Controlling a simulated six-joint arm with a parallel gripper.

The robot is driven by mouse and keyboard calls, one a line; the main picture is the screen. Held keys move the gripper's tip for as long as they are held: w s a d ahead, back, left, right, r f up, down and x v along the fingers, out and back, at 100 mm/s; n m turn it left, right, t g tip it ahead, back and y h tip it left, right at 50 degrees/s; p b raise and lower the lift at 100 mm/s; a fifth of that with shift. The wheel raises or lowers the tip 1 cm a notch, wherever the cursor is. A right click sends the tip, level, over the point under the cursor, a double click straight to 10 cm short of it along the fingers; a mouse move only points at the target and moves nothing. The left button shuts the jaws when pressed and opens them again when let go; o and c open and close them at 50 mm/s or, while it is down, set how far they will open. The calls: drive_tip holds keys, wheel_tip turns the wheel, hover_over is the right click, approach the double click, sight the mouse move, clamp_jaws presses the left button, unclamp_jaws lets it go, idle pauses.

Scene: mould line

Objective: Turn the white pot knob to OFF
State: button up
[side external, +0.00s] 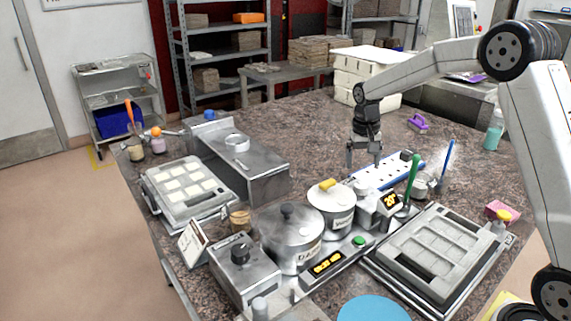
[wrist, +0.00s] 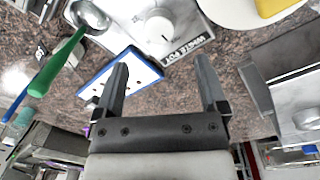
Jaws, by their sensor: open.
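The white pot knob (wrist: 158,32) is a pale round knob on a light panel labelled "WHITE POT", at the top middle of the wrist view. In the side view its control box (side external: 368,210) stands right of the white pot (side external: 332,212), which has a yellow lid handle; the knob's setting is too small to read. My gripper (side external: 363,164) points down above and behind the box, apart from it. In the wrist view my gripper (wrist: 162,72) is open and empty, with the knob beyond its fingertips.
A blue and white strip (side external: 390,174) lies behind the box, with a green-handled tool (side external: 412,175) close by. A grey mould (side external: 440,252) is at right. Speckled counter is clear behind my gripper.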

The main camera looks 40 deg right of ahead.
sight(361, 185)
drive_tip(key=shift+s+d+f, duration=0.1)
drive_tip(key=shift+d+f, duration=0.05)
drive_tip(key=shift+f, duration=3.6)
clamp_jaws()
drive_tip(key=shift+m, duration=0.6)
unclamp_jaws()
drive_tip(key=shift+r, duration=0.1)
